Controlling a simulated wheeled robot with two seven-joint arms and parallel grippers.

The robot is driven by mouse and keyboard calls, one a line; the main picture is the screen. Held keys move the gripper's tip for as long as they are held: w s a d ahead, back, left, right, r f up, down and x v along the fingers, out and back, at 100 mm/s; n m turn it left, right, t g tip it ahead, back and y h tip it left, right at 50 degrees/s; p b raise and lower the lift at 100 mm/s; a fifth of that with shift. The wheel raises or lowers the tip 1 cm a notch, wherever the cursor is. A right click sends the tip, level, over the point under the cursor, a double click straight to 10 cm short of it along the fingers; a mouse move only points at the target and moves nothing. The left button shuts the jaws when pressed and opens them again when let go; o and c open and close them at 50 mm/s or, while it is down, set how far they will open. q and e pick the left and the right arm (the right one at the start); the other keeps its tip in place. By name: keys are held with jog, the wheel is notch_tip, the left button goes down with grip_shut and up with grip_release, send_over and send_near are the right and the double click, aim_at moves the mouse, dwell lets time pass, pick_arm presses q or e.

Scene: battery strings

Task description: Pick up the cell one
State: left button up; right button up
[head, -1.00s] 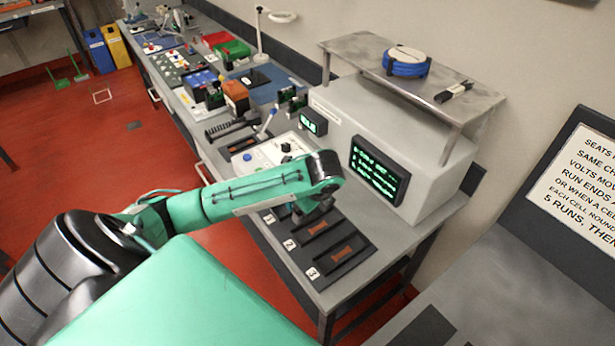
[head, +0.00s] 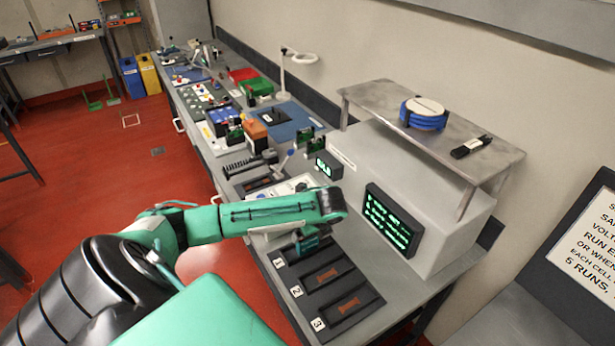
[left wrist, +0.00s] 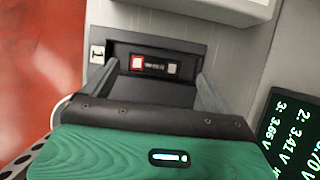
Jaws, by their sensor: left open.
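Cell one (left wrist: 154,66) is a dark block with a red-framed terminal at its left end and a grey one at its right. It lies in the slot marked 1 of the dark tray (head: 316,297). In the left wrist view my left gripper (left wrist: 152,88) is open and empty, its fingers apart on either side of the cell, which shows beyond them. Whether the fingertips touch it cannot be told. In the head view my left gripper (head: 312,244) is over slot 1 and hides the cell. My right gripper is not in view.
Slots 2 and 3 show copper-coloured strips (head: 327,276). A grey instrument housing (head: 440,215) with a green-text screen (head: 392,219) stands just right of the tray. Several devices crowd the bench farther back.

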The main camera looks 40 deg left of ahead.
aim_at(307, 242)
pick_arm(q)
jog(key=f, duration=0.1)
jog(key=a+f+p, duration=0.1)
jog(key=f+p, duration=0.1)
jog(key=shift+s+a+f, duration=0.1)
jog(key=shift+s+a, duration=0.05)
jog(key=shift+s, duration=0.1)
jog(key=shift+w+a+f, duration=0.1)
jog(key=shift+a+f, duration=0.15)
jog(key=shift+f, duration=0.4)
jog(key=shift+c, duration=0.2)
jog(key=c, duration=1.1)
jog(key=shift+c, duration=0.5)
jog(key=shift+r, duration=0.15)
